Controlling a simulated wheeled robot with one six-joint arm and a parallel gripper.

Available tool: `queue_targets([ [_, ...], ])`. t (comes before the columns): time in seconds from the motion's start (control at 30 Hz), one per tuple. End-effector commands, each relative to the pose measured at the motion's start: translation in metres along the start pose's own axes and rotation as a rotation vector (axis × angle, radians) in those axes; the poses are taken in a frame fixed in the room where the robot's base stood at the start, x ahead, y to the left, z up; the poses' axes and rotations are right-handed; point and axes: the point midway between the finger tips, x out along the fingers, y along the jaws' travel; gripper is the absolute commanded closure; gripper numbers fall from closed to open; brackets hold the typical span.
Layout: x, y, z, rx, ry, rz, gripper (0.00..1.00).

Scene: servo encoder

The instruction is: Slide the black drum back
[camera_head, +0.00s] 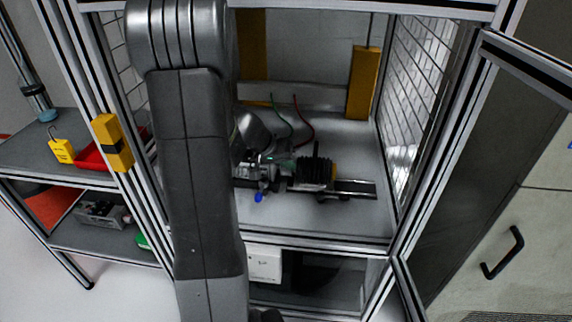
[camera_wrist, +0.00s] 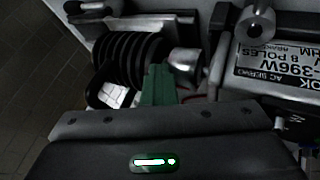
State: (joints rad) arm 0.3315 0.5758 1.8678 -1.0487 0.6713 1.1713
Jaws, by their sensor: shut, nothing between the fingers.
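The black drum (camera_head: 316,170) is a ribbed black cylinder on the metal rail (camera_head: 357,188) inside the framed cell. It also shows in the wrist view (camera_wrist: 128,55), left of a silver cylindrical hub (camera_wrist: 184,62). My gripper (camera_wrist: 158,72) shows green fingers pressed together at the drum's right edge, in front of the gap between drum and hub. I cannot tell whether they touch the drum. In the camera_head view my arm hides much of the left part of the assembly. The servo motor (camera_wrist: 275,58), with a white label, sits to the right in the wrist view.
A blue knob (camera_head: 258,197) sits at the assembly's front. Red and green wires (camera_head: 300,125) rise behind it. Frame posts and mesh walls (camera_head: 415,90) bound the cell. The cell floor in front (camera_head: 325,215) is clear. A shelf with a yellow padlock (camera_head: 62,151) stands outside left.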

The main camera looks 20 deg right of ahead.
Motion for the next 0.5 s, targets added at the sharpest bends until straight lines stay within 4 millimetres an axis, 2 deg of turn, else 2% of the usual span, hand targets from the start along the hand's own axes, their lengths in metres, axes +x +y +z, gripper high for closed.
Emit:
queue_targets([
  [0.1, 0.013, 0.013, 0.002, 0.006, 0.001, 0.002, 1.00],
  [0.3, 0.024, 0.037, 0.002, 0.006, 0.000, 0.002, 1.00],
  [0.5, 0.025, 0.046, 0.001, 0.001, -0.001, 0.001, 1.00],
])
